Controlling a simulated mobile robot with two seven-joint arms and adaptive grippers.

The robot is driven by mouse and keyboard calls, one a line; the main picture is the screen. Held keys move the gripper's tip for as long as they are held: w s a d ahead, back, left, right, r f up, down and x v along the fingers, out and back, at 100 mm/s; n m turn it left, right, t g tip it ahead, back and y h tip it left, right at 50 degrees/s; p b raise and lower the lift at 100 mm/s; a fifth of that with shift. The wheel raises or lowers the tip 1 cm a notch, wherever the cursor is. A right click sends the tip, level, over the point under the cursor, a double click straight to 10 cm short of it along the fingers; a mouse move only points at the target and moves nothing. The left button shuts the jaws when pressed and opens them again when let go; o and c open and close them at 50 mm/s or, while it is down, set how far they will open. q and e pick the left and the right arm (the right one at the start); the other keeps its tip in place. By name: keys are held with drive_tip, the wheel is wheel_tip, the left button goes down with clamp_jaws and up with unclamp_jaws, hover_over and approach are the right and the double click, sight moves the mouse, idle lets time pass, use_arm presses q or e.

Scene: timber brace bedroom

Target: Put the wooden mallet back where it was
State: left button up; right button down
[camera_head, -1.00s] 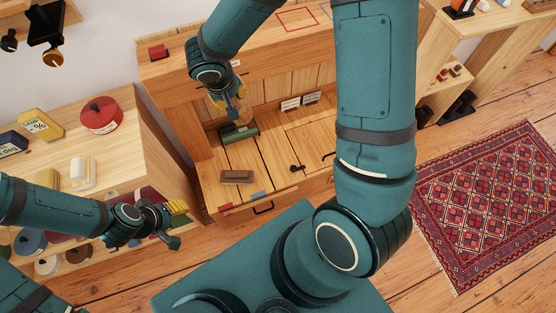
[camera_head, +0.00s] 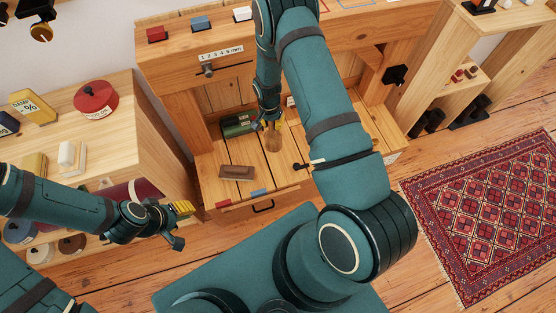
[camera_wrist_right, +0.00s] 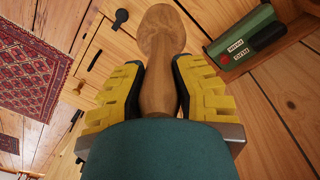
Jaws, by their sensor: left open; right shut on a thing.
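The wooden mallet (camera_wrist_right: 160,38) is in the right wrist view, with its round end pointing away from the gripper and its narrower part between the fingers. My right gripper (camera_wrist_right: 158,88) is shut on it with its yellow pads on both sides. In the head view the mallet (camera_head: 273,140) hangs below my right gripper (camera_head: 268,120), over the wooden bench top (camera_head: 240,155); whether it touches the surface I cannot tell. My left gripper (camera_head: 181,225) is open and empty at the lower left, in front of the shelf.
Red, blue and white blocks (camera_head: 200,22) sit on the upper ledge.

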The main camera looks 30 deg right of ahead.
sight(278, 133)
drive_tip(key=shift+m, duration=0.5)
drive_tip(key=f, duration=0.1)
drive_tip(key=d+f, duration=0.2)
drive_tip(key=shift+w+d+f+b, duration=0.15)
drive_tip(key=shift+d+f+b, duration=0.15)
drive_tip(key=shift+f, duration=0.1)
drive_tip(key=shift+y, duration=0.3)
wheel_tip(278, 133, down, 5)
drive_tip(key=shift+f+b, duration=0.15)
drive_tip(key=shift+b, duration=0.45)
drive_tip(key=shift+f+b, duration=0.5)
drive_tip(key=shift+f, duration=1.9)
drive_tip(key=c, duration=0.9)
unclamp_jaws()
drive_tip(key=shift+o, duration=0.2)
